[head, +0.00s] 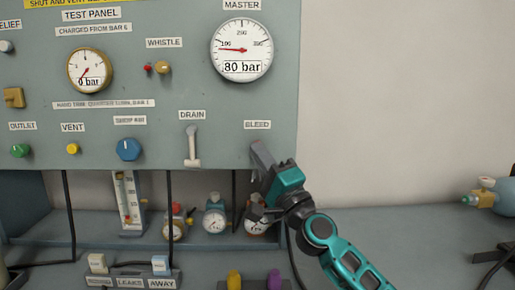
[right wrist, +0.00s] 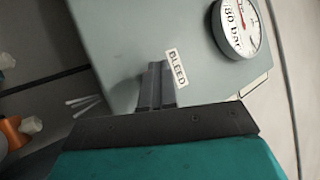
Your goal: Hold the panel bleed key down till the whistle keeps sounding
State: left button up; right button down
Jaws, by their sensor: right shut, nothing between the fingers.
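The grey test panel (head: 180,90) fills the upper left of the head view. Its BLEED label (head: 257,125) is near the lower right corner and also shows in the right wrist view (right wrist: 177,68). My right gripper (head: 258,150) is shut and empty, its fingertips at the panel just below that label. The bleed key itself is hidden behind the fingers, so I cannot tell whether it is pressed. The whistle (head: 162,67), brass with a small red part beside it, sits at the panel's upper middle. My left gripper is out of view.
The master gauge (head: 241,49) displays 80 bar; the test gauge (head: 90,70) displays 0 bar. The drain lever (head: 192,147) hangs left of my gripper. The bench to the right (head: 420,230) is mostly clear.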

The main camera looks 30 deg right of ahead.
dwell(0.7)
jog(key=shift+s+a+f+p, duration=0.1)
jog(key=shift+s+a+p, duration=0.35)
jog(key=shift+s, duration=0.3)
jog(key=shift+s+a, duration=0.1)
jog(key=s, duration=0.1)
jog(key=s+a+p, duration=0.1)
jog(key=s+a, duration=0.1)
jog(key=s, duration=0.1)
jog(key=shift+a+p, duration=0.25)
jog(key=shift+p, duration=0.05)
dwell(0.3)
